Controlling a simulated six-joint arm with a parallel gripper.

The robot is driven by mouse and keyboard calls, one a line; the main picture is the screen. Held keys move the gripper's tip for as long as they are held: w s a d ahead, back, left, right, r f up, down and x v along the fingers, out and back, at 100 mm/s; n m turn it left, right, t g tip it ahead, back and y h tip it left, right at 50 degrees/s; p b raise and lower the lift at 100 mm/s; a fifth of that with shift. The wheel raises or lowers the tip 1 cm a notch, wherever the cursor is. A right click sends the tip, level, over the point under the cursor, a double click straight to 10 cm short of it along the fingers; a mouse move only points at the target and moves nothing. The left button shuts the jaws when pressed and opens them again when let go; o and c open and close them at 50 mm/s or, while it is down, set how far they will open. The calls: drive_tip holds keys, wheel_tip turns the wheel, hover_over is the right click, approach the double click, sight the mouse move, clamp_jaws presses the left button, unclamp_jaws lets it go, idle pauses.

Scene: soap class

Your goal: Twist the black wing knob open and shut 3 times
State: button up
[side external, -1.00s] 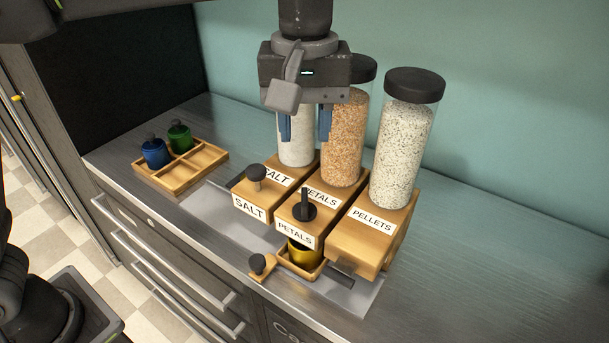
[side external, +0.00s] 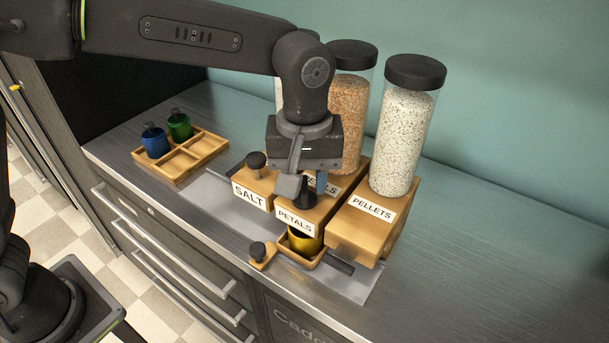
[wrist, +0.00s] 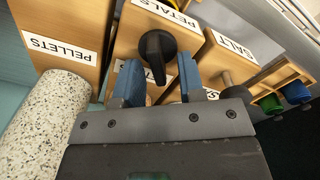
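The black wing knob (wrist: 157,52) sits on top of the wooden PETALS dispenser block (side external: 312,211). In the side view the knob (side external: 304,196) is partly hidden by my gripper. My gripper (wrist: 158,78) is open, with its two blue fingers apart just short of the knob, one toward each side. The fingers do not appear closed on it. In the side view my gripper (side external: 308,184) is low over the PETALS block. A gold cup (side external: 303,240) stands below the block's front.
The SALT block (side external: 255,187) is close on the left, the PELLETS block (side external: 358,224) with its tall jar (side external: 404,130) on the right. A small wooden slider with a black knob (side external: 259,250) is in front. A wooden tray (side external: 205,145) holds blue and green containers.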

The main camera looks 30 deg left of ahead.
clamp_jaws()
drive_tip(key=shift+m, duration=0.3)
drive_tip(key=m, duration=0.6)
drive_tip(key=shift+w+d, duration=0.1)
drive_tip(key=shift+d, duration=0.25)
drive_tip(key=m, duration=0.3)
drive_tip(key=shift+d+m, duration=0.2)
drive_tip(key=shift+m, duration=0.2)
drive_tip(key=shift+d+m, duration=0.15)
drive_tip(key=shift+m, duration=1.55)
unclamp_jaws()
drive_tip(key=shift+r, duration=0.1)
